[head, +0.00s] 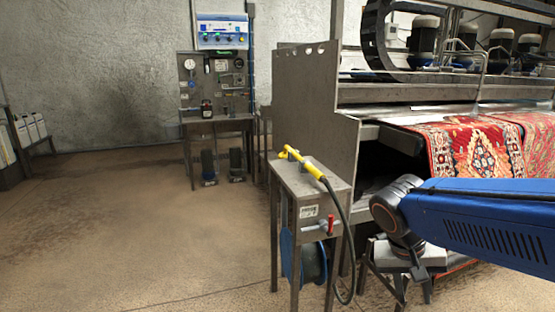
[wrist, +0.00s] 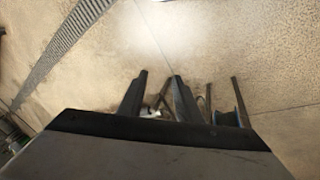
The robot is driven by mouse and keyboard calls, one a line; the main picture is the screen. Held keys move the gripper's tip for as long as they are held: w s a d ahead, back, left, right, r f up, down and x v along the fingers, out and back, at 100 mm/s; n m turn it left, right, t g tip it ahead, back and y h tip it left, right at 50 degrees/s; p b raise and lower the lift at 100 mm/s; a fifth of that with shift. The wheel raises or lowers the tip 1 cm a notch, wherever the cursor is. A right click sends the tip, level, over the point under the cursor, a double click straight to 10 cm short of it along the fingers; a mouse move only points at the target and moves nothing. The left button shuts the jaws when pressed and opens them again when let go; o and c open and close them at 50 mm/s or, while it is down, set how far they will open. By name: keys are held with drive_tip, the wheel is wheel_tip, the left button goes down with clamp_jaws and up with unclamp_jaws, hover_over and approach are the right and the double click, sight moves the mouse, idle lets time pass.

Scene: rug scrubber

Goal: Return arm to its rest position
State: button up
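My arm's blue link (head: 480,215) reaches in from the right edge of the head view. It ends in a grey wrist joint (head: 398,212) beside the metal stand. My gripper (wrist: 160,76) shows in the wrist view with its two dark fingers apart and nothing held between them. It points at the concrete floor. In the head view the gripper hangs below the wrist joint, and its fingers are hard to make out.
A metal stand (head: 310,182) with a yellow spray wand (head: 303,163) and a hose reel (head: 311,262) is left of my wrist. The scrubber machine with a red patterned rug (head: 480,148) is behind. A control panel (head: 221,31) is at the back wall. Floor at left (head: 130,215) is clear.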

drive_tip(key=s+a+n+t+y, duration=0.1)
drive_tip(key=s+n+t+y, duration=0.3)
drive_tip(key=s, duration=0.3)
drive_tip(key=shift+s+r, duration=0.2)
drive_tip(key=shift+s, duration=0.1)
idle(1.1)
